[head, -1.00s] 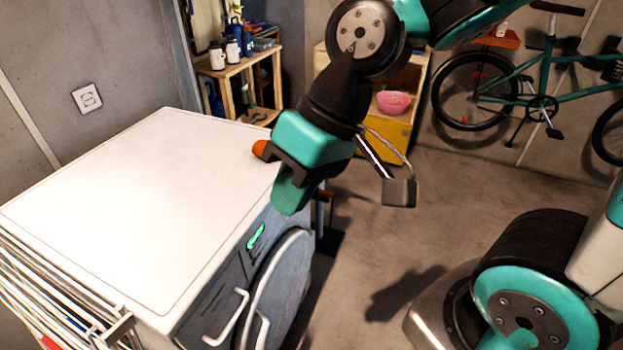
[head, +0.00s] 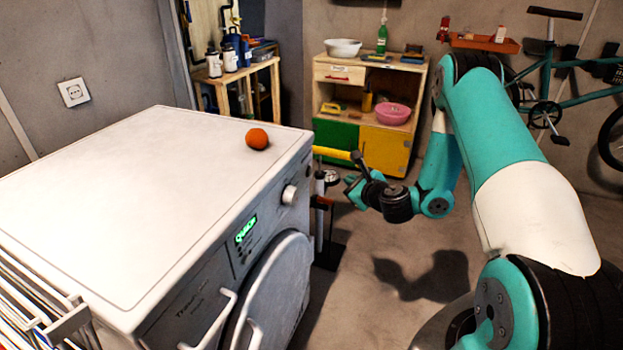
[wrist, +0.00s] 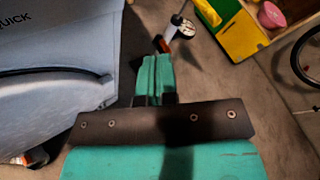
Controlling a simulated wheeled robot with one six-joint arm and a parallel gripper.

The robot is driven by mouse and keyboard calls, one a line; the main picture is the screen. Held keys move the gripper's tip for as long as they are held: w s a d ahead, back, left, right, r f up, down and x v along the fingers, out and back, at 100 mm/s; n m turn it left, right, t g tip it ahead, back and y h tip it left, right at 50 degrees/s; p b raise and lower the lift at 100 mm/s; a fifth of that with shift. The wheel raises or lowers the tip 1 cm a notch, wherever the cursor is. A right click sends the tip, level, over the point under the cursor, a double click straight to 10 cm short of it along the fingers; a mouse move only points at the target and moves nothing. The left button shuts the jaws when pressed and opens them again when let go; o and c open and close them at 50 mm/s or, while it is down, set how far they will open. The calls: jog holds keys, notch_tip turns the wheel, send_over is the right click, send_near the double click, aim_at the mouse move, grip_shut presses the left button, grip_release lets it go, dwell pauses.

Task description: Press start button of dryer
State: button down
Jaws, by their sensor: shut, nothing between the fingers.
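The dryer (head: 130,190) stands at the left in the head view, with a white top and a grey front. Its front panel has a green lit display (head: 246,230), a round knob (head: 289,194) and a round door (head: 275,290). Small marks sit near the display; I cannot tell which is the start button. My gripper (head: 351,184) is shut and empty, right of the panel and apart from it. In the wrist view the closed fingers (wrist: 153,75) point ahead over the floor, with the dryer front (wrist: 60,60) at the left.
An orange ball (head: 257,138) lies on the dryer top. A drying rack (head: 40,320) stands at the near left. A wooden cabinet (head: 325,98) with a pink bowl (head: 392,113) is at the back. A bicycle (head: 548,110) is at the right.

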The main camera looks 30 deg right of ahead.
aim_at(310, 172)
jog(key=shift+s+d+f+m, duration=0.2)
jog(key=shift+d+f+m, duration=0.2)
jog(key=shift+d+f, duration=0.1)
jog(key=shift+r, duration=0.1)
jog(key=w+a+p, duration=0.5)
jog(key=w+p, duration=0.2)
jog(key=p, duration=0.4)
jog(key=shift+a, duration=0.25)
dwell(1.5)
jog(key=shift+w+a, duration=0.25)
jog(key=shift+w, duration=0.1)
